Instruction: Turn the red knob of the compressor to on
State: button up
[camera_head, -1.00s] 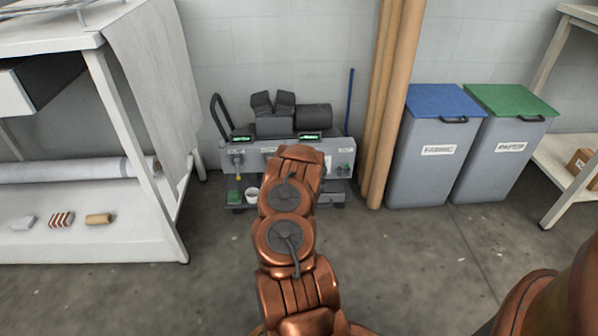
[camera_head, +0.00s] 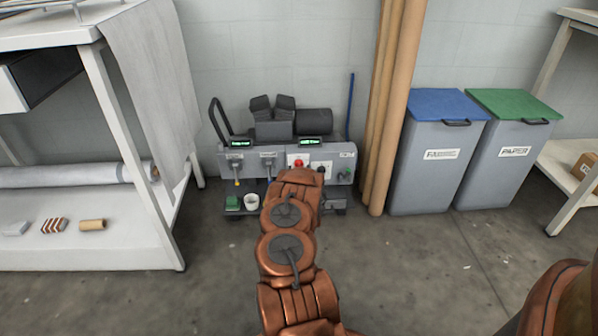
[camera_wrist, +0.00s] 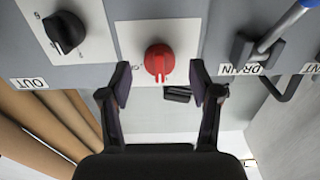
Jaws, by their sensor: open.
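The compressor (camera_head: 230,158) is a grey unit on a cart against the wall, with a black motor and tank on top and two green lit displays. Its red knob (camera_head: 299,164) shows just above my arm. In the wrist view the red knob (camera_wrist: 159,62) is round with a raised grip bar, on a white plate. My gripper (camera_wrist: 160,80) is open, its two dark fingers just below the knob and spread to either side in the picture. The fingers do not visibly touch the knob. In the head view my arm hides the gripper.
A black knob (camera_wrist: 65,32) by the OUT label and a blue-handled DRAIN valve (camera_wrist: 262,45) flank the red knob. Floor in front is clear.

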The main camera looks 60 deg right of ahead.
jog(key=shift+x, duration=1)
jog(key=c, duration=1.1)
